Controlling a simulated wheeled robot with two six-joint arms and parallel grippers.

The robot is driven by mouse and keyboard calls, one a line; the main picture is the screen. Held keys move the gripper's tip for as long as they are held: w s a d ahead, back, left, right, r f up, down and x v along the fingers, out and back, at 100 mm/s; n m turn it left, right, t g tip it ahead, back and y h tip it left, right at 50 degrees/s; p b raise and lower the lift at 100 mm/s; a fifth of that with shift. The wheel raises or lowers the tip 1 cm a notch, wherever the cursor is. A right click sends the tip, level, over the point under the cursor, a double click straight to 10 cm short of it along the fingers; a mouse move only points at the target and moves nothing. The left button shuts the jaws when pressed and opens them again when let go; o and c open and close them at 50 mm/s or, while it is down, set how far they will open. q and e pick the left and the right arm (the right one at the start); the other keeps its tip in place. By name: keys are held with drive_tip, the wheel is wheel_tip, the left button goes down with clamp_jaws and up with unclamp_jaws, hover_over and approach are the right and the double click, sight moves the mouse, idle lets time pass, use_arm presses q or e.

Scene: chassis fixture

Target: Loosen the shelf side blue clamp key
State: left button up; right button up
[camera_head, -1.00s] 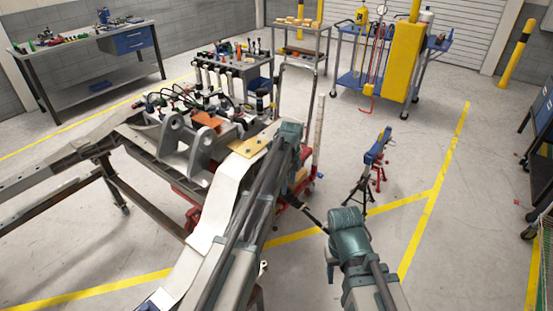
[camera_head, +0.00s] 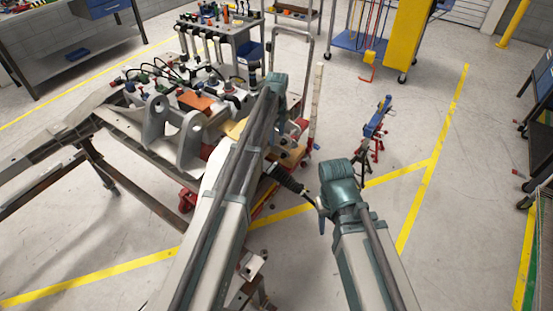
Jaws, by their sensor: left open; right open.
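The chassis fixture (camera_head: 183,138), with its grey upright brackets, stands left of centre in the head view. I cannot make out a blue clamp key on it; the parts near my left arm are small and partly covered. My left arm comes up from the lower left and crosses in front of the chassis. My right arm comes up from the lower right over the floor, right of the chassis.
A tool cart (camera_head: 222,34) and a blue shelf cart (camera_head: 350,48) stand behind the chassis. A workbench (camera_head: 65,50) is at the back left. A blue bar on red stands (camera_head: 376,122) is on the floor at right.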

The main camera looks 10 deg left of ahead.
sight(277, 162)
use_arm(q)
wheel_tip(277, 162, down, 13)
drive_tip(key=b, duration=1.2)
drive_tip(key=shift+f+b, duration=0.1)
drive_tip(key=shift+b, duration=0.2)
clamp_jaws()
